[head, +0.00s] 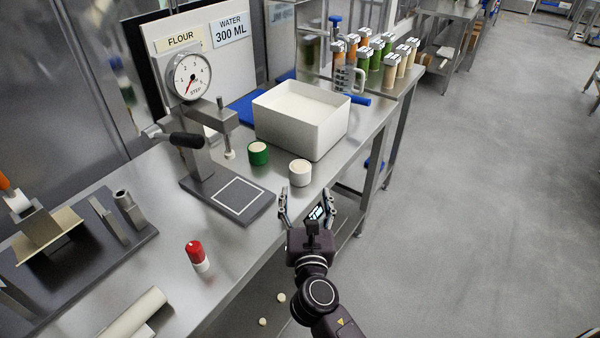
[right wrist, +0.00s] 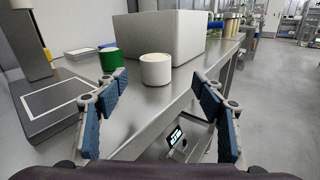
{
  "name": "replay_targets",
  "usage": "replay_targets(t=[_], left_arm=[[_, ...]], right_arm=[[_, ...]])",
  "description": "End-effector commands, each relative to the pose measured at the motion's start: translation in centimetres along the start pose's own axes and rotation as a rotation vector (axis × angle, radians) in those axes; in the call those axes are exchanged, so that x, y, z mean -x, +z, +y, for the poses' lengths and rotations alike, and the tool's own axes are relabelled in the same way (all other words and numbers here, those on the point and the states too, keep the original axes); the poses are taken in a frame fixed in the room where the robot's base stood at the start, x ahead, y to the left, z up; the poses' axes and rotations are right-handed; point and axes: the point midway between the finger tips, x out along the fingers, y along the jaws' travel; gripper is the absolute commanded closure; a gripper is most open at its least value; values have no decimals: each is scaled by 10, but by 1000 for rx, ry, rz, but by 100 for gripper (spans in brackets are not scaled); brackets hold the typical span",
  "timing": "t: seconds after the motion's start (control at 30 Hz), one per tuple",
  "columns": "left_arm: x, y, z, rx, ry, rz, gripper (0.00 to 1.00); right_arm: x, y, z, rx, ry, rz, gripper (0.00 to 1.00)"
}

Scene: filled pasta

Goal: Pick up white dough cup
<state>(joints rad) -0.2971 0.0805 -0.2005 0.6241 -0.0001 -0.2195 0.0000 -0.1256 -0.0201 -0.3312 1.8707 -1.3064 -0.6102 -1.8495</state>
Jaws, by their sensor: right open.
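The white dough cup (head: 300,173) stands upright on the steel table near its front edge, with pale dough at its top. In the right wrist view the cup (right wrist: 156,70) stands ahead, between the two fingers in the picture but beyond their tips. My right gripper (head: 308,200) is open and empty, just short of the cup and apart from it. Its blue-padded fingers (right wrist: 160,95) show spread wide in the right wrist view. My left gripper is not in view.
A green cup (head: 258,153) stands left of the white cup. A large white bin (head: 302,130) stands close behind. A dial press (head: 230,196) is to the left, and a red-and-white cup (head: 197,256) is nearer. Several jars (head: 388,62) stand at the far end.

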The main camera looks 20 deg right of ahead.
Motion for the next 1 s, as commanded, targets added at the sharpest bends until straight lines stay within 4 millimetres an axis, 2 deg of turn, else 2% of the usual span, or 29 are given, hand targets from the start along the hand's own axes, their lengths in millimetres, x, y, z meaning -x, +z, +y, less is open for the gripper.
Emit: replay_targets(t=[0.13,0.37,0.63,0.97,1.0], left_arm=[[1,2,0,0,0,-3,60],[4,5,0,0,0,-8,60],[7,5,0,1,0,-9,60],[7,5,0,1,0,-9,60],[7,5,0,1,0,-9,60]], right_arm=[[-10,6,12,96,28,-28,37],[-36,7,12,99,28,-29,37],[-74,7,9,95,26,-28,37],[-81,6,9,94,27,-26,37],[-81,6,9,94,26,-26,42]])
